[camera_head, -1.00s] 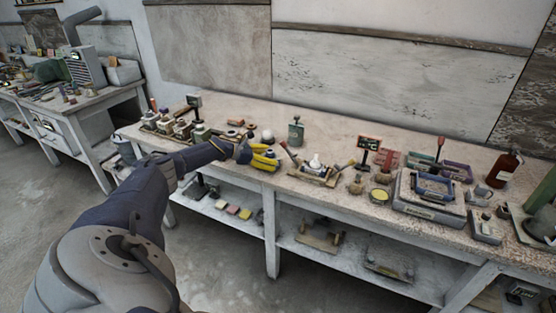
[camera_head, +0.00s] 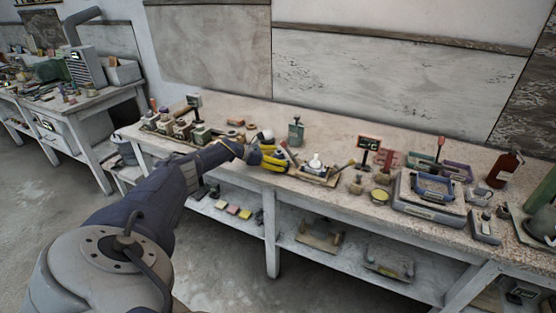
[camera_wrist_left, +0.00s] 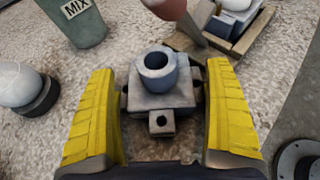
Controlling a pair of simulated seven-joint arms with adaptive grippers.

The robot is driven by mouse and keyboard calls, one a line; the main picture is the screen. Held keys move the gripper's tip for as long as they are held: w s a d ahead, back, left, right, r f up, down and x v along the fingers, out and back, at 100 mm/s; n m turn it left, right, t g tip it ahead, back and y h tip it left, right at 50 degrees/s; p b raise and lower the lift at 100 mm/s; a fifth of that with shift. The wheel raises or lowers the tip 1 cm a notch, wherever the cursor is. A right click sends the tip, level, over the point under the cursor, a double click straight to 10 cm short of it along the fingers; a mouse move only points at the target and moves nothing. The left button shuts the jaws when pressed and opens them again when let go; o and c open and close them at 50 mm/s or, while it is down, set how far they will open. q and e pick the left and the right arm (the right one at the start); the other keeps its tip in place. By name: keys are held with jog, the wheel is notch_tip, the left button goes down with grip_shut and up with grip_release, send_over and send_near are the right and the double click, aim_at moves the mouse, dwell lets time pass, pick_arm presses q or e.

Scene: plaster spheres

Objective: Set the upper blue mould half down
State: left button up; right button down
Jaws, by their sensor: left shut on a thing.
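The upper blue mould half is a grey-blue block with a round, hollow neck on top (camera_wrist_left: 160,98). It sits upright between the yellow fingers of my left gripper (camera_wrist_left: 161,80) in the left wrist view. The gripper is shut on it. In the head view my left gripper (camera_head: 273,160) is at the front edge of the bench, left of the wooden tray. The mould half is mostly hidden there by the fingers. I cannot tell whether its underside touches the bench. My right gripper is not in view.
A green MIX cup (camera_wrist_left: 80,20) and a white ball on a dark stand (camera_wrist_left: 25,90) stand left of the gripper in the wrist view. A wooden tray with white things (camera_head: 318,178) lies close on the right. Several tools and containers crowd the bench (camera_head: 345,145).

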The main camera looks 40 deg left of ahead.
pick_arm(q)
jog(key=o, duration=1.4)
jog(key=shift+f, duration=0.1)
jog(key=shift+c, duration=0.2)
jog(key=v, duration=1.1)
jog(key=shift+s+a+r, duration=0.1)
jog(key=shift+s+r, duration=0.1)
jog(key=shift+r, duration=0.05)
jog(key=shift+s+a+r, duration=0.1)
jog(key=shift+s+r, duration=0.05)
jog(key=shift+s, duration=0.05)
